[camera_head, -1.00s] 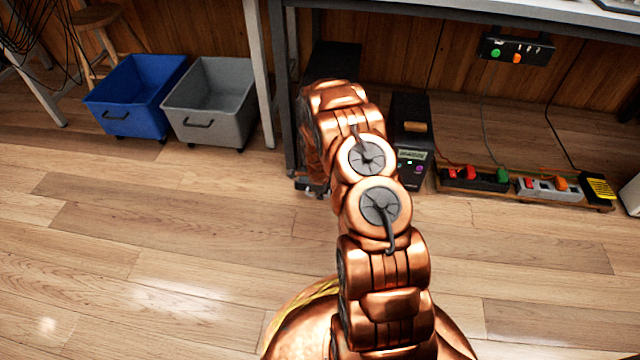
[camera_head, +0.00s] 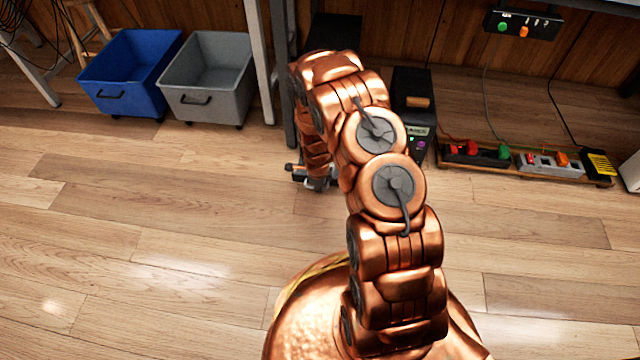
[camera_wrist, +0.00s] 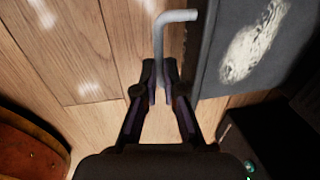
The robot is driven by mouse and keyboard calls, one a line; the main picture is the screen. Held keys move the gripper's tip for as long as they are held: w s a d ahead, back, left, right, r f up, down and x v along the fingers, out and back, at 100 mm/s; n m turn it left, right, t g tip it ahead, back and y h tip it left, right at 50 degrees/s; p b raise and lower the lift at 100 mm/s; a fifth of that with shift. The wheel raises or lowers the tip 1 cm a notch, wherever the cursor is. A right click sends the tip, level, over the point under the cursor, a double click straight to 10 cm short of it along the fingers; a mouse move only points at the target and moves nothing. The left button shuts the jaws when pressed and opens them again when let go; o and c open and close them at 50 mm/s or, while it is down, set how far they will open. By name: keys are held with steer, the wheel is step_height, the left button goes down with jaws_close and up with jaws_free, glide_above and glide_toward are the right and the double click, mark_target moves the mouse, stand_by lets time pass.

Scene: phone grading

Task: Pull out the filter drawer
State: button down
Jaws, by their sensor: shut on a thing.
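My gripper (camera_wrist: 160,82) is shut on a grey bent bar handle (camera_wrist: 177,16) in the wrist view. The bar runs up from between the fingertips and bends to the right. Beside it on the right is a dark grey drawer-like panel (camera_wrist: 215,65) with a pale, speckled patch (camera_wrist: 254,45) on it, which looks like the filter drawer. In the head view my gripper (camera_head: 318,183) is low near the floor by the bench leg, mostly hidden behind my arm. The drawer cannot be made out clearly there.
A black unit (camera_head: 412,90) with a small display stands right of my arm. A power strip board (camera_head: 525,165) lies farther right. Blue (camera_head: 125,80) and grey (camera_head: 208,75) bins stand at left. The wooden floor in front is clear.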

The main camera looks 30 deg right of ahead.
steer(key=c, duration=1.2)
jaws_free()
steer(key=shift+f, duration=0.1)
steer(key=shift+c, duration=0.2)
step_height(320, 180, up, 12)
steer(key=s+a, duration=0.1)
steer(key=shift+s, duration=0.4)
steer(key=shift+a, duration=0.1)
